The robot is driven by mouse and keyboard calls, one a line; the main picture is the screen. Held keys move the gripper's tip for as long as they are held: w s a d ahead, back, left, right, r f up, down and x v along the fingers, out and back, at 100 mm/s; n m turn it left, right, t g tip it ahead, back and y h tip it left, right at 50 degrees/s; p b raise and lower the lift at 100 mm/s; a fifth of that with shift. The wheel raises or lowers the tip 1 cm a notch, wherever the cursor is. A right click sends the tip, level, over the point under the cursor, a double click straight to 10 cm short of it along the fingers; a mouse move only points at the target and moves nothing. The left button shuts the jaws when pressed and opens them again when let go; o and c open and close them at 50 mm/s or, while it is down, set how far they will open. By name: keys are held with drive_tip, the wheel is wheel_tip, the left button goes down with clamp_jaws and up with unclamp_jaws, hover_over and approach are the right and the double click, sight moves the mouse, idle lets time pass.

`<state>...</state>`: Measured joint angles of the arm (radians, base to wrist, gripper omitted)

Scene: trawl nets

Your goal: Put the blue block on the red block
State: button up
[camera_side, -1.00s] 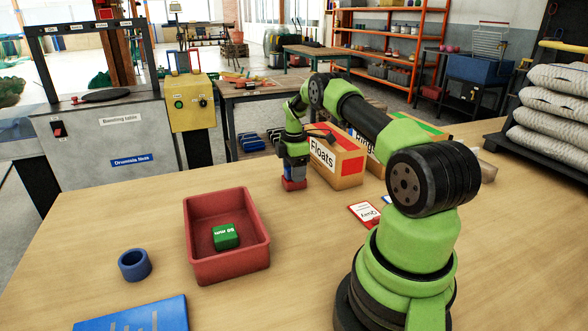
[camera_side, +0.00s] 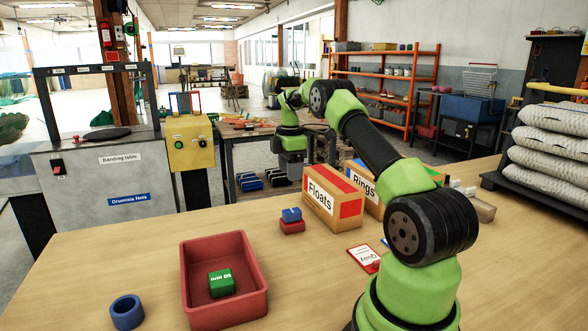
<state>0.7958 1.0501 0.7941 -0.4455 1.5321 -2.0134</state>
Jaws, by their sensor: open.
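The blue block (camera_side: 291,214) rests on top of the red block (camera_side: 292,227), which sits on the wooden table left of the Floats box. The blue block looks level and upright on the red one. My gripper (camera_side: 294,178) is open and empty, raised above the two blocks and apart from them. Its fingertips are small and dark against the background, so their detail is hard to see.
A red tray (camera_side: 256,300) with a green block (camera_side: 221,284) in it stands at the front left. A blue ring (camera_side: 127,312) lies left of it. The Floats box (camera_side: 331,196), the Rings box (camera_side: 362,184) and a red-and-white card (camera_side: 363,259) are to the right.

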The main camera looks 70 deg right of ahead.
drive_tip(key=s+a+r+m+t, duration=0.1)
drive_tip(key=a+r+m+t, duration=0.15)
drive_tip(key=a+r, duration=0.7)
drive_tip(key=a+r+m+t, duration=0.1)
drive_tip(key=a+r+m, duration=0.3)
drive_tip(key=a+r, duration=0.55)
drive_tip(key=s+a+f+m+t+y, duration=0.1)
drive_tip(key=s+a+f+m, duration=0.1)
drive_tip(key=s+a, duration=0.5)
drive_tip(key=s+a+f+m+t+y, duration=0.1)
drive_tip(key=s+a+m, duration=0.3)
drive_tip(key=s+a, duration=0.4)
drive_tip(key=shift+s+f+t, duration=0.2)
drive_tip(key=shift+f+t, duration=0.25)
drive_tip(key=shift+t, duration=0.3)
